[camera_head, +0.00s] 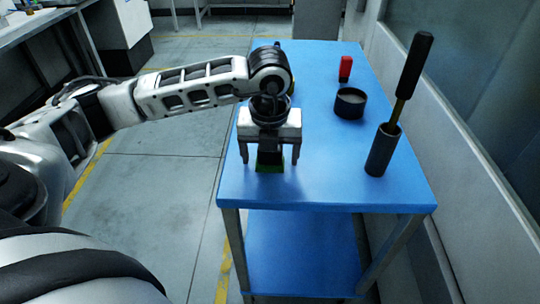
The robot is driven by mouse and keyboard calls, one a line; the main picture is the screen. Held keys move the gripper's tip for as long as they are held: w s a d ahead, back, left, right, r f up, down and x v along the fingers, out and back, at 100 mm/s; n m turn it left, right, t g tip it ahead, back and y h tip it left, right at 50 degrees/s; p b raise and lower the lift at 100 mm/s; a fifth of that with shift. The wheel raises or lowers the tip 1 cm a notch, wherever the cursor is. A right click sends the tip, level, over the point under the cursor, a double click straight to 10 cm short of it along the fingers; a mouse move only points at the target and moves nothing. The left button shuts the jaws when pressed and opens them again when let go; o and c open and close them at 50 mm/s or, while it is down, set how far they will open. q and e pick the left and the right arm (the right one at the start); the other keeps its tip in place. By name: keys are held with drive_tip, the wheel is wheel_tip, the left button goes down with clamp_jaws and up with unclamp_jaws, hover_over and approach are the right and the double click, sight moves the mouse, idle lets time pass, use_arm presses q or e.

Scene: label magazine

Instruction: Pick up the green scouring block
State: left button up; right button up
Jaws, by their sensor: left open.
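The green scouring block (270,168) is on the blue table near its front left part. Only a dark upper face and a green lower edge show; the rest is hidden behind my left gripper. My left gripper (270,160) is open and points down, with one finger on each side of the block. Small gaps show between the fingers and the block. I cannot tell how far the fingertips are above the table top. My right gripper is not in view.
The blue table (325,190) also holds a black holder (381,152) with a long black-handled tool (412,70), a round black bowl (350,103) and a red block (345,68). A wall stands close along the right side. The table's front middle is clear.

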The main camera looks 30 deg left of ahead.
use_arm(q)
drive_tip(key=c, duration=1.1)
drive_tip(key=shift+r, duration=0.55)
wheel_tip(320, 180, up, 2)
drive_tip(key=shift+s+r, duration=0.1)
drive_tip(key=shift+r, duration=0.15)
drive_tip(key=s+d+r, duration=0.1)
drive_tip(key=s+r, duration=0.2)
drive_tip(key=s, duration=0.1)
drive_tip(key=s+d+r, duration=0.2)
drive_tip(key=s+r, duration=0.1)
drive_tip(key=s, duration=0.1)
drive_tip(key=s+d+r, duration=0.1)
drive_tip(key=s+r, duration=0.2)
drive_tip(key=s, duration=0.2)
drive_tip(key=shift+d+r, duration=0.2)
drive_tip(key=shift+d, duration=0.15)
